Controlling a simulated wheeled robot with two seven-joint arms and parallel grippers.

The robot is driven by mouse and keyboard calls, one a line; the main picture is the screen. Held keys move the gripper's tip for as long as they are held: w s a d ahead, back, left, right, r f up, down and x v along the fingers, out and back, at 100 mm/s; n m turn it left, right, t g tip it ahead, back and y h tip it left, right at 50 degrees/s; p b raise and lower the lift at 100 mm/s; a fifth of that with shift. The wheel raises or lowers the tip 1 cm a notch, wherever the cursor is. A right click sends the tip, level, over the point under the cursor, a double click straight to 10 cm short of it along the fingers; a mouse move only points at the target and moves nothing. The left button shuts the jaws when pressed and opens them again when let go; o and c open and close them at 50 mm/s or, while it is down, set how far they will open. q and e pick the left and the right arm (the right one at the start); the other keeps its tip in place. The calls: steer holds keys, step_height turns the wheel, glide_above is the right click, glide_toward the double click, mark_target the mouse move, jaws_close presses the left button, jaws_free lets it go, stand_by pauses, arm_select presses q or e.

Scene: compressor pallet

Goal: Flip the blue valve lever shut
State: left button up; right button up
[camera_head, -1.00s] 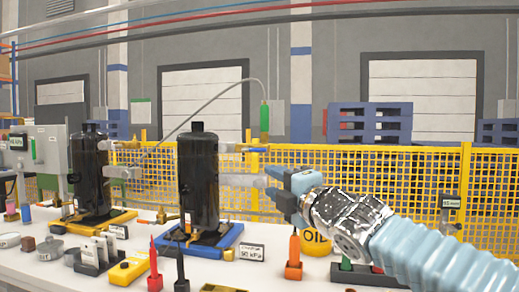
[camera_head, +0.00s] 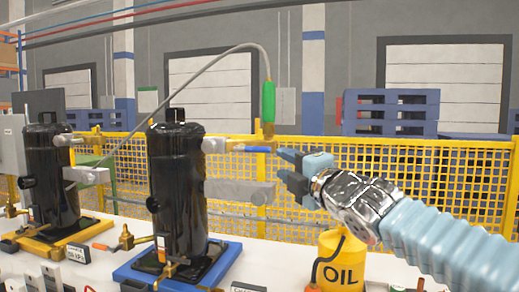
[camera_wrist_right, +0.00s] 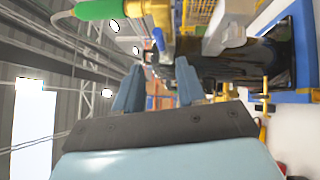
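The blue valve lever (camera_head: 252,149) sticks out sideways from a brass valve (camera_head: 233,143) near the top of the large black compressor (camera_head: 178,190). It lies about level, pointing right. My right gripper (camera_head: 285,168) is open and empty, just right of the lever's tip, with a small apparent gap. In the right wrist view its two blue-grey fingers (camera_wrist_right: 160,88) stand apart with nothing between them. My left gripper is not in view.
A hose with a green sleeve (camera_head: 267,103) ends in brass just above the lever. A grey pipe stub (camera_head: 240,191) sits below it. A yellow oil can (camera_head: 341,262) stands under my right arm. A second black compressor (camera_head: 52,175) is at left; yellow mesh fence (camera_head: 420,185) is behind.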

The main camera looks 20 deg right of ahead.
mark_target(260, 150)
steer(key=p+x, duration=0.1)
steer(key=x, duration=1.1)
steer(key=shift+w+a, duration=0.1)
steer(key=shift+w, duration=0.2)
jaws_close()
